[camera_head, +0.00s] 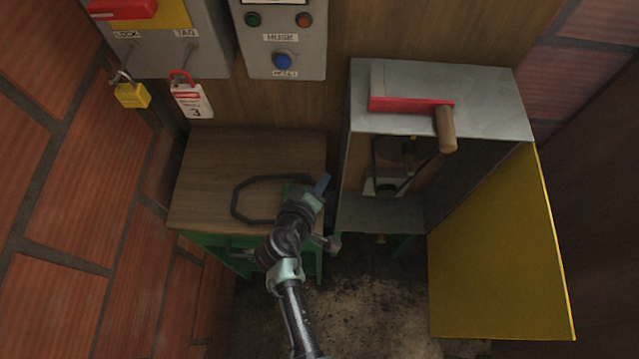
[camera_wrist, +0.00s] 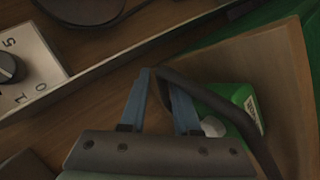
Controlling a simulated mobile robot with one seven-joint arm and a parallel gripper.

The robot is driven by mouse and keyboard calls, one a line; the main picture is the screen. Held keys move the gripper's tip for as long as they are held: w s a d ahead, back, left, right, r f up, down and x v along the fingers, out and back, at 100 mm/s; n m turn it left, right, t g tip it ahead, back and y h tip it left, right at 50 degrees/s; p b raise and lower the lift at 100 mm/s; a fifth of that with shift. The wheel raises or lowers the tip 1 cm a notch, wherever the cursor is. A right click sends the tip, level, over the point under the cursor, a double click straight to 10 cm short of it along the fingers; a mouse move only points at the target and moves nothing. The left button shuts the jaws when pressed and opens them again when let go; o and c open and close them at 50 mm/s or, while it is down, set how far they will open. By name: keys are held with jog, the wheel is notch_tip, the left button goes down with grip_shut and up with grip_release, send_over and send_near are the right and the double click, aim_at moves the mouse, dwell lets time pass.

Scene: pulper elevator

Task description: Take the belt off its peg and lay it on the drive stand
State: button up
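The belt (camera_head: 235,202) is a black many-sided loop, seen over the wooden top of the green cabinet. Its right part reaches my gripper (camera_head: 322,185). In the wrist view the belt (camera_wrist: 222,104) bends at the blue fingertips of my gripper (camera_wrist: 158,76) and runs off to the lower right. The fingers appear shut on it; the gap at their tips is about a belt's width. I cannot tell whether the loop's far side touches the wood. I cannot make out the peg, or which unit is the drive stand.
A green labelled block (camera_wrist: 243,100) lies under the belt. To the right stands a grey housing (camera_head: 485,100) with a red-handled top, a pulley inside and an open yellow door (camera_head: 495,255). Switch boxes (camera_head: 283,40), a yellow padlock (camera_head: 132,95) and a tag (camera_head: 192,100) are behind.

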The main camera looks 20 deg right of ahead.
jog(key=shift+s+a+f, duration=0.15)
jog(key=shift+s+f, duration=0.2)
jog(key=shift+f, duration=0.15)
jog(key=shift+s+a+r, duration=0.25)
jog(key=shift+s, duration=0.05)
jog(key=b+v, duration=0.1)
jog(key=v, duration=1.1)
jog(key=shift+w+r, duration=0.3)
jog(key=shift+r, duration=0.1)
